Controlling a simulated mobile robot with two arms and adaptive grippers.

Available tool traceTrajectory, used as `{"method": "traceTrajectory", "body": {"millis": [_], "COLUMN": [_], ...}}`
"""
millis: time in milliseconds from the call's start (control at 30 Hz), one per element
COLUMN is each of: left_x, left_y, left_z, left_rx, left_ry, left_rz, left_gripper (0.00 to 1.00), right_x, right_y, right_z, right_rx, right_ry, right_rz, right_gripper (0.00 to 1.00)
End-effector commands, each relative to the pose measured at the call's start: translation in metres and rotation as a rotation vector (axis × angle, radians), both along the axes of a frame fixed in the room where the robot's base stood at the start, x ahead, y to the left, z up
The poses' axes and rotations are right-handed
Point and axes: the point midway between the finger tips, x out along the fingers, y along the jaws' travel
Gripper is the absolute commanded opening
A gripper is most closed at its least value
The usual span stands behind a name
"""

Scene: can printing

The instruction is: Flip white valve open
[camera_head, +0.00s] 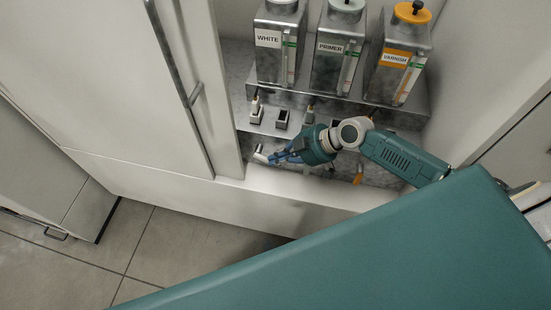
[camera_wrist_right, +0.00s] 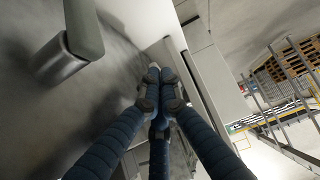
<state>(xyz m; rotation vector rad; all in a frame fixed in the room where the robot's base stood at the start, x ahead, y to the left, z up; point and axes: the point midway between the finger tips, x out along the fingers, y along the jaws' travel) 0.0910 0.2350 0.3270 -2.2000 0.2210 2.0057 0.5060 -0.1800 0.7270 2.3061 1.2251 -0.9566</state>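The steel tank labelled WHITE (camera_head: 280,45) stands at the left of a row of three. Below it, a small pale valve handle (camera_head: 260,153) sticks out at the left end of the lower steel face. My right gripper (camera_head: 273,157) is just to the right of this handle, its blue fingers pointing left at it; contact cannot be told. In the right wrist view its fingertips (camera_wrist_right: 160,88) are drawn together with nothing visible between them. A grey-green handle on a metal stub (camera_wrist_right: 75,45) shows at upper left there; which valve it is cannot be told. My left gripper is out of view.
The PRIMER tank (camera_head: 340,50) and the orange-capped varnish tank (camera_head: 402,58) stand to the right. Small holders (camera_head: 282,119) sit on the ledge below. An orange valve handle (camera_head: 357,178) is right of the gripper. A white cabinet wall (camera_head: 226,90) closes the left side.

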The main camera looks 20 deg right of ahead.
Motion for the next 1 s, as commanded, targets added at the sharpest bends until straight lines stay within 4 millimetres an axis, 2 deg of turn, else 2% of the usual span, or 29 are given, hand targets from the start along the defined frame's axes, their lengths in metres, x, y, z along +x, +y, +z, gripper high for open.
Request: {"method": "traceTrajectory", "body": {"millis": [200,800,933,1000], "left_x": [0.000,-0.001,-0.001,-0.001], "left_y": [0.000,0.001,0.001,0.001], "left_z": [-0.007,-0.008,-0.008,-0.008], "left_rx": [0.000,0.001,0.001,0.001], "left_ry": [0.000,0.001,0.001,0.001], "left_rz": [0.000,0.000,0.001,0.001], "left_gripper": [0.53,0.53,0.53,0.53], "right_x": [0.000,0.000,0.000,0.001], "right_y": [-0.001,-0.001,-0.001,-0.001], "right_z": [-0.005,-0.005,0.003,0.013], "right_rx": [0.000,0.000,0.000,-0.001], "right_ry": [-0.001,-0.001,-0.004,-0.005], "right_rz": [0.001,0.001,0.001,0.002], "right_gripper": [0.00,0.00,0.00,0.00]}}
